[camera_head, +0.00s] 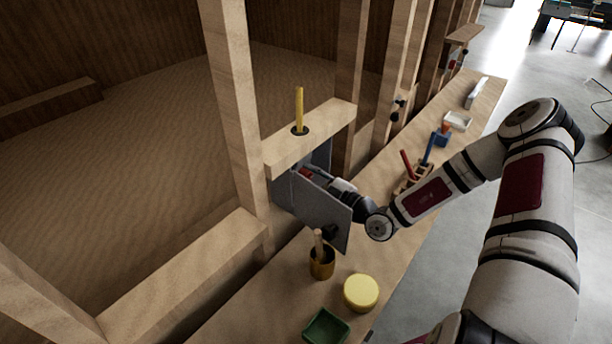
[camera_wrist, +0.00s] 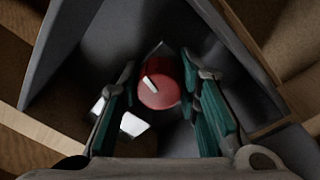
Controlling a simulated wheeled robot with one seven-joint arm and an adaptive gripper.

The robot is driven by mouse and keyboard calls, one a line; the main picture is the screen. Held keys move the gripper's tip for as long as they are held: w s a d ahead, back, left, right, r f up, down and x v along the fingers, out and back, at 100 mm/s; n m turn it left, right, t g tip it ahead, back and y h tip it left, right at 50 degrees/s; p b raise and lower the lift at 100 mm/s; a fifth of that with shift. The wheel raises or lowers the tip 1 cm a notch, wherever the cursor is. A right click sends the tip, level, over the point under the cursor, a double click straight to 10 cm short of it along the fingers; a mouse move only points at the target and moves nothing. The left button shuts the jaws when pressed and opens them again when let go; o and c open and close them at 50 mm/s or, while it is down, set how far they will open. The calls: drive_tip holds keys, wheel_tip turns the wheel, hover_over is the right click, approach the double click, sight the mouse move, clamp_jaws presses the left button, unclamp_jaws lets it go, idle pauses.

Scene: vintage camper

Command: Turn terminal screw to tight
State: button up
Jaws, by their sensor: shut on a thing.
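The terminal screw shows as a round red knob (camera_wrist: 163,93) with a white mark, set inside a grey metal box (camera_head: 312,204) fixed to the wooden frame. The white mark is tilted, its upper end to the left. My gripper (camera_head: 317,177) reaches into the box from the right. In the wrist view its green-padded fingers (camera_wrist: 160,88) stand on either side of the red knob, shut on it. The box wall hides part of the fingers in the head view. Two small white blocks (camera_wrist: 131,124) lie left of the knob.
A yellow rod (camera_head: 299,108) stands upright on the beam above the box. On the ledge below are a brass cup (camera_head: 321,265), a yellow round lid (camera_head: 361,292) and a green tray (camera_head: 326,328). Red and blue-handled tools (camera_head: 428,150) stand further along. Wooden posts flank the box.

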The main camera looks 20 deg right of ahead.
drive_tip(key=shift+m, duration=1.6)
drive_tip(key=shift+o, duration=0.2)
drive_tip(key=shift+c, duration=0.2)
drive_tip(key=o, duration=1.2)
drive_tip(key=shift+d, duration=0.1)
drive_tip(key=v, duration=1.2)
drive_tip(key=shift+s, duration=0.1)
